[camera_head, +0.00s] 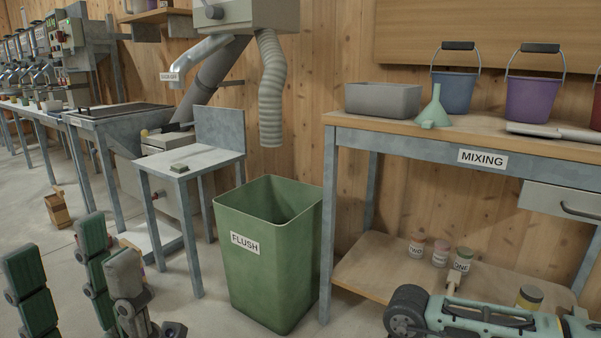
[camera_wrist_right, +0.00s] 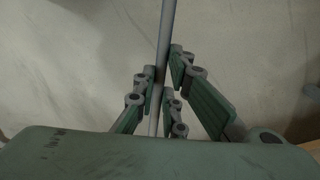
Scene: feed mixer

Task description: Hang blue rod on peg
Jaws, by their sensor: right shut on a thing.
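In the right wrist view, a long thin blue-grey rod (camera_wrist_right: 167,30) runs from the top edge down between the fingers of my right gripper (camera_wrist_right: 164,70). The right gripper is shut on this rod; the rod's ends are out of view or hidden. In the head view, my left gripper (camera_head: 68,250) stands at the lower left with its green-padded fingers apart and nothing between them. The rod and my right gripper's fingers do not show in the head view. I cannot make out a peg in either view.
A green FLUSH bin (camera_head: 262,270) stands mid-floor beside a small grey table (camera_head: 215,158). The MIXING bench (camera_head: 420,137) on the right holds a grey tray (camera_head: 383,101), a funnel (camera_head: 434,108) and buckets (camera_head: 455,92). Jars (camera_head: 440,254) stand on its lower shelf.

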